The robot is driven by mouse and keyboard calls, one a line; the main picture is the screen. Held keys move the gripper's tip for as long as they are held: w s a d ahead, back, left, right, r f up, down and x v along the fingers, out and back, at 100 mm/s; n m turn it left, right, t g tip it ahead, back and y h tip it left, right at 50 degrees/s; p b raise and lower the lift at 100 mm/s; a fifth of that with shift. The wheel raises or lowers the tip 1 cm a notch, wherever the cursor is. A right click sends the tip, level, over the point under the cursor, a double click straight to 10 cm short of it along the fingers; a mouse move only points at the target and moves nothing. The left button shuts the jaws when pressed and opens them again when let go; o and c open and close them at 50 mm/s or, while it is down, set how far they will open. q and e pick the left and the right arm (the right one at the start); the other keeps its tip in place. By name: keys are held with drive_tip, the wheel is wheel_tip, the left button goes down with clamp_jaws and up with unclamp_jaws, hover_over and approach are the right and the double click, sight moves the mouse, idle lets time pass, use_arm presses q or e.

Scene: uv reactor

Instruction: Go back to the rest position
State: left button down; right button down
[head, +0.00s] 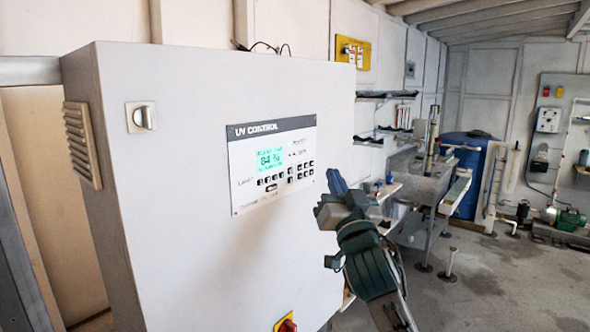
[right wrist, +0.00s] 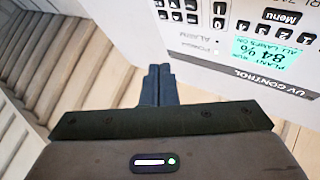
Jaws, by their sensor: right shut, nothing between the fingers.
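My right gripper (head: 337,181) is in front of the right part of a grey UV control cabinet, close to its front panel. Its fingers are together and empty. In the right wrist view the shut fingers (right wrist: 158,84) point toward the panel's edge, and the panel appears upside down. The UV control panel (head: 272,163) has a lit green display (head: 270,160) reading about 84 % and rows of dark buttons. The display also shows in the right wrist view (right wrist: 268,58). I cannot tell whether the fingertips touch the cabinet. My left gripper is not in view.
The cabinet (head: 190,240) fills the left and middle, with a lock knob (head: 143,117) and a red switch (head: 287,325). Beyond it stand a sink bench (head: 425,180), a blue tank (head: 470,170) and a green pump (head: 570,219). Concrete floor (head: 500,280) is open at right.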

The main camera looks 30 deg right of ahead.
drive_tip(key=s+a+f+n+g+y, duration=0.1)
drive_tip(key=s+f+g, duration=0.15)
drive_tip(key=f, duration=0.75)
drive_tip(key=s+a+f+n+g+y, duration=0.1)
drive_tip(key=f+g, duration=0.3)
drive_tip(key=f, duration=0.7)
drive_tip(key=s+a+f+n+g+y, duration=0.1)
drive_tip(key=s+f+g, duration=0.15)
drive_tip(key=f, duration=0.75)
drive_tip(key=s+a+f+n+g+y, duration=0.1)
drive_tip(key=s+a+f+n+g, duration=0.3)
drive_tip(key=s+f, duration=0.7)
drive_tip(key=s+a+f+g+y, duration=0.15)
drive_tip(key=s+f+g, duration=0.45)
drive_tip(key=s+f, duration=0.6)
wheel_tip(320, 180, down, 31)
drive_tip(key=s+d+g+b, duration=0.2)
drive_tip(key=s+d+f+m, duration=0.1)
drive_tip(key=s+f, duration=1.6)
drive_tip(key=f, duration=0.2)
drive_tip(key=shift+s+d+g+b, duration=0.15)
drive_tip(key=shift+s+g+b, duration=0.1)
drive_tip(key=shift+g+b, duration=0.1)
